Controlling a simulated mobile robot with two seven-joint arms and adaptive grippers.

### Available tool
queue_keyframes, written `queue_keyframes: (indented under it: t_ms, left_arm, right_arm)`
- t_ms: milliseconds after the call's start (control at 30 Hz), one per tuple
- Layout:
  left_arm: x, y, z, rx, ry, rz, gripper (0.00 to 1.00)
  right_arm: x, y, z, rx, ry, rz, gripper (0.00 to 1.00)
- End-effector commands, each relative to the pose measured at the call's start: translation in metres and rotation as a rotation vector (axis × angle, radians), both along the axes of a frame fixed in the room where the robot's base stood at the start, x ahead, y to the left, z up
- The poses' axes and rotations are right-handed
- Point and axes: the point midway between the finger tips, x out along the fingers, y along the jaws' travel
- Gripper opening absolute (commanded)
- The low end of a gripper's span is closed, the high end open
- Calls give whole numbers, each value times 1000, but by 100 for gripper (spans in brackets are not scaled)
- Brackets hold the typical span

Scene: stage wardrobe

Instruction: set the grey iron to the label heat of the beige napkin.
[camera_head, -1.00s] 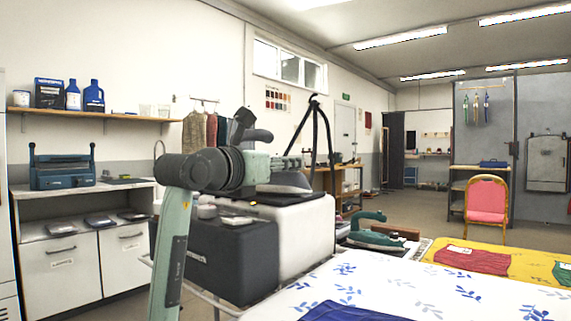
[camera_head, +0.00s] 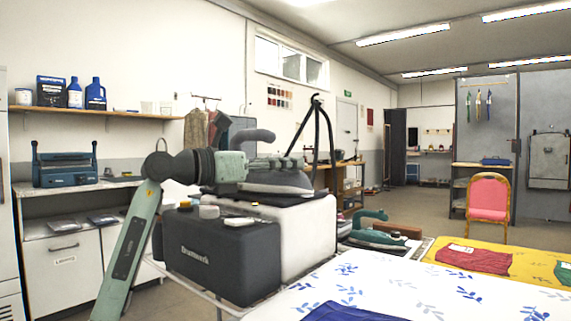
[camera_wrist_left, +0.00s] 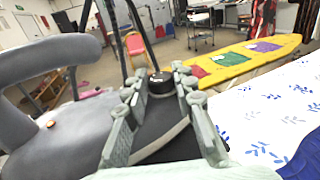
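The grey iron (camera_head: 275,188) rests on top of the white and dark steam unit (camera_head: 310,230). Its grey handle (camera_wrist_left: 50,65) fills the left of the left wrist view, with a small orange light on its body. My left gripper (camera_head: 293,162) is just above the iron's body, partly hiding it. In the left wrist view its two fingers (camera_wrist_left: 158,80) are apart, with a round black knob (camera_wrist_left: 160,86) between their tips. I cannot tell whether they touch the knob. The knob's setting is not readable. I cannot make out a beige napkin. My right gripper is out of view.
A green iron (camera_head: 375,237) stands behind the white, blue-leafed board (camera_head: 400,290), which bears a navy cloth (camera_head: 350,312). Red (camera_head: 472,258) and green cloths lie on a yellow board (camera_head: 440,256). A black hose (camera_head: 330,135) rises behind the iron.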

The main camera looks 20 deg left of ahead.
Motion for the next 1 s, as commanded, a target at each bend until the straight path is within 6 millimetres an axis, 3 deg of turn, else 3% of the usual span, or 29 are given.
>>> queue_keyframes:
  t_ms: [33, 167, 567, 1000]
  left_arm:
    - [0, 0, -1, 0, 2, 1, 31]
    - [0, 0, -1, 0, 2, 1, 47]
    - [-6, 6, 0, 1, -1, 3, 47]
    - [-72, 60, -1, 2, 2, 5, 47]
  right_arm:
    - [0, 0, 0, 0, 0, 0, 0]
    - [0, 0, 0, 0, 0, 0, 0]
    - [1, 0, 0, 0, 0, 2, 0]
    - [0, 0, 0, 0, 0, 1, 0]
